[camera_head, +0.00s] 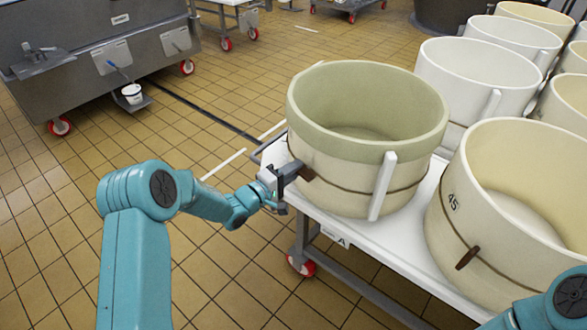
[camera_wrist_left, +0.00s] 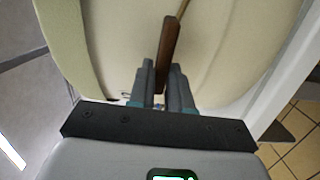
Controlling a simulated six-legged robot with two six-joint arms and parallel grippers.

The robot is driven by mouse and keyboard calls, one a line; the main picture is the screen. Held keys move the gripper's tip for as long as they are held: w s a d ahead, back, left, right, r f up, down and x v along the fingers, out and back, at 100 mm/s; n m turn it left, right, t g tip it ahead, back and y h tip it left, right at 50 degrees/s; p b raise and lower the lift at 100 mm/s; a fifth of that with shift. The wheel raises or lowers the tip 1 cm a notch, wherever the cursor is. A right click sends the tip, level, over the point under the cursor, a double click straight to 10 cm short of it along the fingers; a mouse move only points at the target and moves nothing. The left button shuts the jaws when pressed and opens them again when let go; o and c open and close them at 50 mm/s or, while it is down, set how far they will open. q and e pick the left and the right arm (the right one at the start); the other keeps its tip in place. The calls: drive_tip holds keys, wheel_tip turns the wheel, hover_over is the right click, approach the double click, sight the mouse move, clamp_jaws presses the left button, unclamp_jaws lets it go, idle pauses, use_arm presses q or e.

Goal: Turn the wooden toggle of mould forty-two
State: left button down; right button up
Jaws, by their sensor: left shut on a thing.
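A large round cream mould (camera_head: 365,110) with a greenish upper band stands at the near left end of the white table; no number shows on it. A cord runs round its lower wall, with a dark wooden toggle (camera_head: 307,174) at its left side. My left gripper (camera_head: 290,172) is at that toggle. In the left wrist view its fingers (camera_wrist_left: 168,82) are shut on the toggle (camera_wrist_left: 170,45), which points up between them against the mould wall (camera_wrist_left: 220,50). My right arm shows at the lower right corner, but its gripper is out of view.
A mould marked 45 (camera_head: 480,215) with its own toggle stands close on the right. Several more moulds stand behind. The table (camera_head: 390,246) is on red-wheeled legs. A steel vat (camera_head: 95,50) is at the upper left, with open tiled floor (camera_head: 180,130) between.

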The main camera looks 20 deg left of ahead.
use_arm(q)
drive_tip(key=shift+n, duration=0.3)
idle(0.4)
drive_tip(key=c, duration=1.1)
unclamp_jaws()
drive_tip(key=shift+c, duration=0.2)
drive_tip(key=p+v, duration=0.1)
drive_tip(key=v, duration=1.5)
drive_tip(key=shift+p, duration=0.3)
drive_tip(key=shift+s+f, duration=0.1)
drive_tip(key=shift+s, duration=0.05)
